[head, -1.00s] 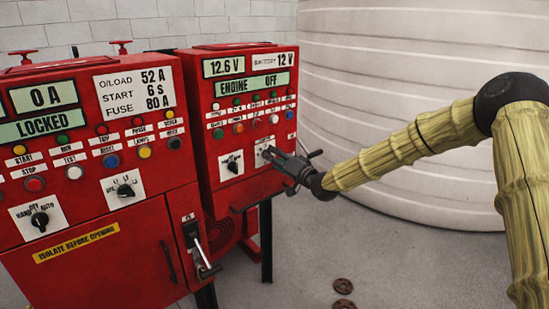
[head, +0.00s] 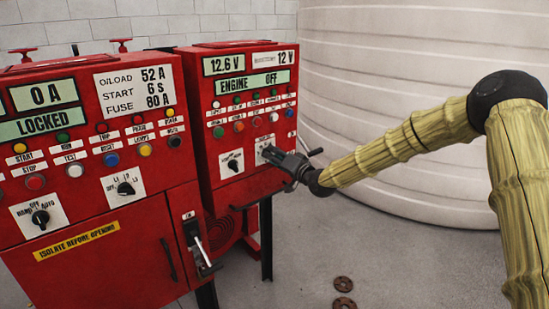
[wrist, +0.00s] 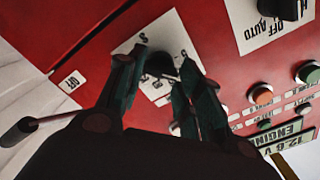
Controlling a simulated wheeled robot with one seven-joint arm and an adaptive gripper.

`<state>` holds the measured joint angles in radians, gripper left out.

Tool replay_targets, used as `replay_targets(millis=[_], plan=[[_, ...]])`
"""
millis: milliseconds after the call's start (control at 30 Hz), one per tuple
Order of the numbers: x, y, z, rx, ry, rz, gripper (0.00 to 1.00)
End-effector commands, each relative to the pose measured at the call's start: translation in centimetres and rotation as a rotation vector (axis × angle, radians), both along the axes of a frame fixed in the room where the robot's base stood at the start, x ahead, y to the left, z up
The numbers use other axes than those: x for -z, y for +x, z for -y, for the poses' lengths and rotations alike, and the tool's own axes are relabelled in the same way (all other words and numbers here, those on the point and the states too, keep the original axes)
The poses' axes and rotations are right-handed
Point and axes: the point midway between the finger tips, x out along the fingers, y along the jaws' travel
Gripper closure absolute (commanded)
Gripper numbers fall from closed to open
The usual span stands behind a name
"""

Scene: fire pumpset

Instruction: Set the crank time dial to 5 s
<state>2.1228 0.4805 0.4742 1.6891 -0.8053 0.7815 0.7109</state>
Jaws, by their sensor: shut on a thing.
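The crank time dial is a dark knob (wrist: 160,64) on a white marked plate (wrist: 176,37) on the red engine panel. In the wrist view it sits between the fingertips of my gripper (wrist: 162,68), which is shut on it. The plate's marks are partly hidden by the fingers, and I cannot read the dial's setting. In the head view my gripper (head: 270,154) reaches the same plate (head: 261,146) at the panel's lower right, and its fingers hide the knob.
Another selector dial (head: 233,165) is left of the gripper. Buttons and lamps sit above, under the "ENGINE OFF" display (head: 252,82). A lever (head: 315,152) sticks out by the gripper. A left red cabinet (head: 110,225) and a large pale tank (head: 400,100) flank the panel.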

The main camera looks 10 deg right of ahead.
Motion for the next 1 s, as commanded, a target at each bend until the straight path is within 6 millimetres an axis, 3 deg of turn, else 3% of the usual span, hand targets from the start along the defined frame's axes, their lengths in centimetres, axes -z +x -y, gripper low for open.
replay_targets(millis=[1000], plan=[[0.06, -0.05, -0.04, 0.001, -0.545, 0.334, 0.88]])
